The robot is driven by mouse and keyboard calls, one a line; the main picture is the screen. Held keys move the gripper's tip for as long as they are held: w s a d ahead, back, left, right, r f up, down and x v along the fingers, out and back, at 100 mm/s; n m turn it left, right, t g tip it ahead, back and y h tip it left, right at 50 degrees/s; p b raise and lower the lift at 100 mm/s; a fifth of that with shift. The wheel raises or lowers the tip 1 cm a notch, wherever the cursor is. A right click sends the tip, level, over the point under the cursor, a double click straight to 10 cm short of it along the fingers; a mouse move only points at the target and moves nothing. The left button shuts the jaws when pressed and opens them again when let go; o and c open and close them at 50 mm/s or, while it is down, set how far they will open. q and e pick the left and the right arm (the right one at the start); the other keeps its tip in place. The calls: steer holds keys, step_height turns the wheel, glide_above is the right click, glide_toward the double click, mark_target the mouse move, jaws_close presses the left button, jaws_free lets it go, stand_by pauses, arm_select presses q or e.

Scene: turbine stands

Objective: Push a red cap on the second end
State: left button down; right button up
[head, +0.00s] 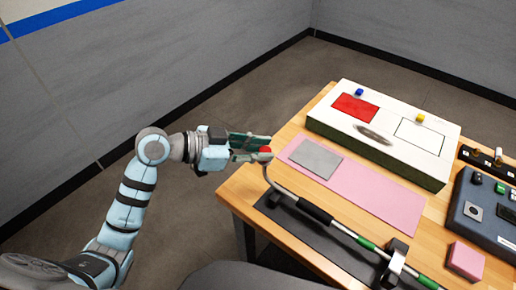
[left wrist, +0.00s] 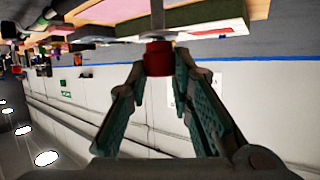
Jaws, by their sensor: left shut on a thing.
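My left gripper (head: 258,147) is shut on a small red cap (head: 265,150) beyond the table's left edge. In the left wrist view the red cap (left wrist: 158,58) sits between the fingertips of the left gripper (left wrist: 158,70). A thin grey rod end (left wrist: 157,18) meets the cap's far side; I cannot tell how deep it sits. In the head view the rod (head: 315,211) has a bent thin metal end at the cap, a black sleeve and green bands. It rests on supports over a dark mat (head: 308,243). My right gripper is not in view.
A pink mat (head: 370,194) with a grey square (head: 315,158) lies behind the rod. A white box (head: 375,155) with a red panel stands farther back. A pink block (head: 466,260) and a dark blue control box (head: 480,210) are at the right. Open floor lies left of the table.

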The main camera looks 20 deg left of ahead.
arm_select(q)
steer(key=shift+s+f, duration=0.1)
steer(key=shift+f, duration=0.2)
steer(key=shift+f, duration=0.25)
steer(key=c, duration=1.3)
jaws_free()
steer(key=shift+c, duration=0.2)
steer(key=shift+r, duration=0.1)
steer(key=shift+o, duration=0.2)
steer(key=shift+o, duration=0.6)
steer(key=shift+r, duration=0.1)
